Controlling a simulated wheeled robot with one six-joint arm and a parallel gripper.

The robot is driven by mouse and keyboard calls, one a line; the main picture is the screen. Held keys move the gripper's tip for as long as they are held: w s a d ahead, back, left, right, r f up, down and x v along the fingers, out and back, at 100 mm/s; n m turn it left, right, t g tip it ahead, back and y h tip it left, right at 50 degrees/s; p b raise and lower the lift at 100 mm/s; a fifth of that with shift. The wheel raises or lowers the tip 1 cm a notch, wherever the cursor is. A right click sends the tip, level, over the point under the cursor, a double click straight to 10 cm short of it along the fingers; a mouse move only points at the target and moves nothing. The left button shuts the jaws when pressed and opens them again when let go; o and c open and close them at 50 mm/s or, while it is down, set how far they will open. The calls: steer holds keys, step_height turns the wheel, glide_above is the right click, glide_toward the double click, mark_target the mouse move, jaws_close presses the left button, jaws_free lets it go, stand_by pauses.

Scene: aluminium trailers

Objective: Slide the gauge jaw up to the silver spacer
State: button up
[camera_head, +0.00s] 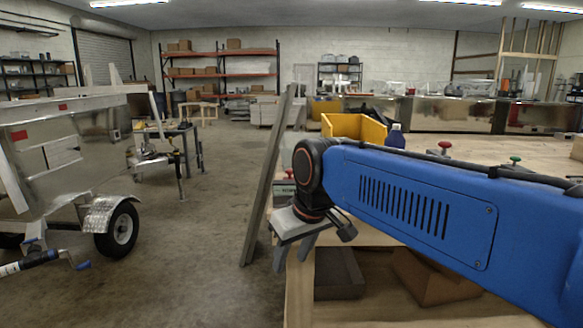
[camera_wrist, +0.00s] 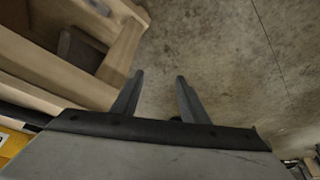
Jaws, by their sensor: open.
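My gripper (camera_head: 293,254) hangs at the end of my blue arm, pointing down beside the left edge of the wooden workbench (camera_head: 425,150). Its two grey fingers are apart with nothing between them. The wrist view shows the open fingers (camera_wrist: 159,77) over bare concrete floor, with the bench's wooden frame to their left. I cannot make out the gauge jaw or the silver spacer in either view. My arm hides much of the bench top.
A yellow bin (camera_head: 354,127) and a blue bottle (camera_head: 396,136) stand on the bench. Boxes (camera_head: 435,278) lie beneath the bench.

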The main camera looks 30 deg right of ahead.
steer(key=w+d+r, duration=0.4)
steer(key=w+r, duration=0.2)
steer(key=r, duration=0.1)
steer(key=w+d+r, duration=0.3)
steer(key=w+r, duration=0.3)
steer(key=r, duration=0.2)
steer(key=n, duration=0.2)
glide_toward(290, 170)
steer(key=shift+y, duration=0.4)
steer(key=x, duration=0.7)
steer(key=shift+w+d+f, duration=0.25)
steer(key=shift+d+f, duration=0.15)
jaws_close()
